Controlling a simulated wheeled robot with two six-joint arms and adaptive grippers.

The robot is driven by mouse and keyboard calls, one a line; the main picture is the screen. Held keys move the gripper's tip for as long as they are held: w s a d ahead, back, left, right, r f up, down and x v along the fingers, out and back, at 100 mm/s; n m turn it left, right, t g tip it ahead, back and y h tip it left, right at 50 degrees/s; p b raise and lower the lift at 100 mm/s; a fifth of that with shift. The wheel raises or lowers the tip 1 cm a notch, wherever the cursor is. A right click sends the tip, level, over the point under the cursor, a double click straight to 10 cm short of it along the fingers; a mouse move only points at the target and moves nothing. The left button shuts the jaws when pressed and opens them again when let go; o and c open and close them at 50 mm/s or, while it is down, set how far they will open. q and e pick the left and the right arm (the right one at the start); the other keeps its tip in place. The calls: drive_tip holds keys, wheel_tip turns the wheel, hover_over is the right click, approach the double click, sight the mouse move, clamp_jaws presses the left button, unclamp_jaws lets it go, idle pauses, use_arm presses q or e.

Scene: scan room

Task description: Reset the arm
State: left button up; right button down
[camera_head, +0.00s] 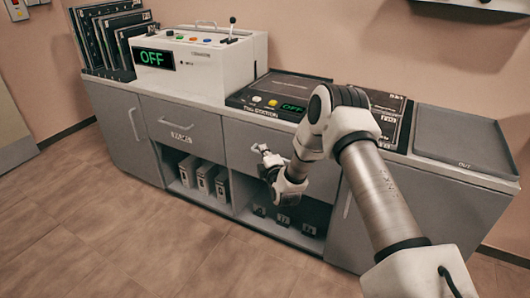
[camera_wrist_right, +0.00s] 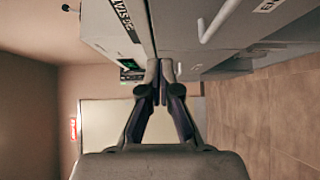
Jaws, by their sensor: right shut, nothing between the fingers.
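My right arm (camera_head: 375,185) comes in from the lower right of the head view and reaches over the counter's front edge. My right gripper (camera_head: 261,150) is in front of the grey cabinet's drawer front, close to the drawer handle; I cannot tell whether it touches it. In the right wrist view the right gripper's fingertips (camera_wrist_right: 160,68) are together with nothing between them. The wrist view is turned on its side, with the cabinet at the top. My left gripper is in neither view.
A white machine (camera_head: 190,62) with a green OFF display stands on the counter. Beside it lies a dark panel (camera_head: 277,95), also showing OFF. Black folders (camera_head: 100,40) stand at the left, and a grey OUT tray (camera_head: 465,140) lies at the right. The floor (camera_head: 110,220) in front is clear.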

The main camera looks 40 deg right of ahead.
drive_tip(key=s+a+f+n+g+y, duration=0.1)
drive_tip(key=s+a+f+g+y, duration=0.1)
drive_tip(key=s+a+f, duration=0.35)
drive_tip(key=s+a+f+n+g+y, duration=0.1)
drive_tip(key=s+a+f+n+y, duration=0.15)
drive_tip(key=a+f, duration=0.55)
drive_tip(key=s+a+f+m+g+y, duration=0.1)
drive_tip(key=s+a+f+m+g, duration=0.25)
drive_tip(key=s, duration=0.45)
drive_tip(key=s+a+f+m+g+y, duration=0.1)
drive_tip(key=s+a+f+m+g, duration=0.15)
drive_tip(key=s+a, duration=0.35)
drive_tip(key=s+a+f+m+g+y, duration=0.1)
drive_tip(key=s+a+f+m+g, duration=0.2)
drive_tip(key=s, duration=0.6)
drive_tip(key=s+m+g, duration=0.5)
drive_tip(key=s+m, duration=0.3)
drive_tip(key=s, duration=0.4)
wheel_tip(320, 180, up, 18)
drive_tip(key=p, duration=1.8)
drive_tip(key=shift+w+a+r+h+p, duration=0.2)
drive_tip(key=shift+w+a+h+p, duration=0.05)
drive_tip(key=shift+a+h+p, duration=0.1)
